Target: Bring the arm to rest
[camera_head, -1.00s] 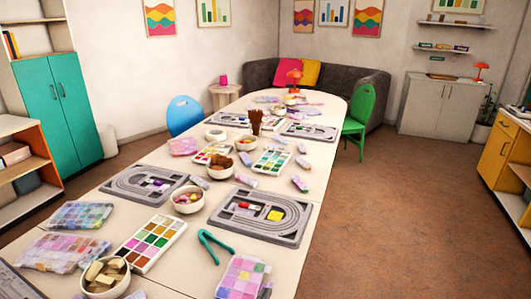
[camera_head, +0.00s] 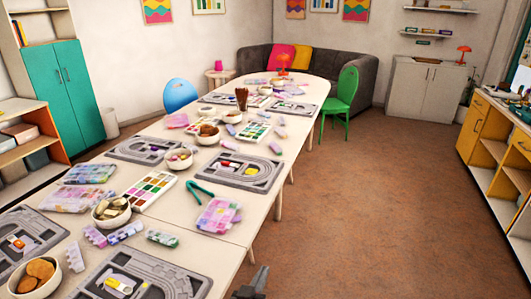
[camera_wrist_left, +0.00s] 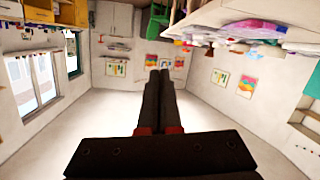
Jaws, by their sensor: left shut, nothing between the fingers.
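My left gripper (camera_head: 256,278) shows at the bottom edge of the head view, low over the brown floor and just right of the table's edge. In the left wrist view my left gripper (camera_wrist_left: 158,80) has its two dark fingers together, with nothing between them. That view looks across the room upside down. It touches nothing that I can see. My right gripper is in neither view.
The long table (camera_head: 222,249) runs from the lower left to the back. It holds grey bead boards (camera_head: 240,182), bead boxes and bowls. A green chair (camera_head: 341,104) stands at its right side. The brown floor (camera_head: 400,210) to the right is clear.

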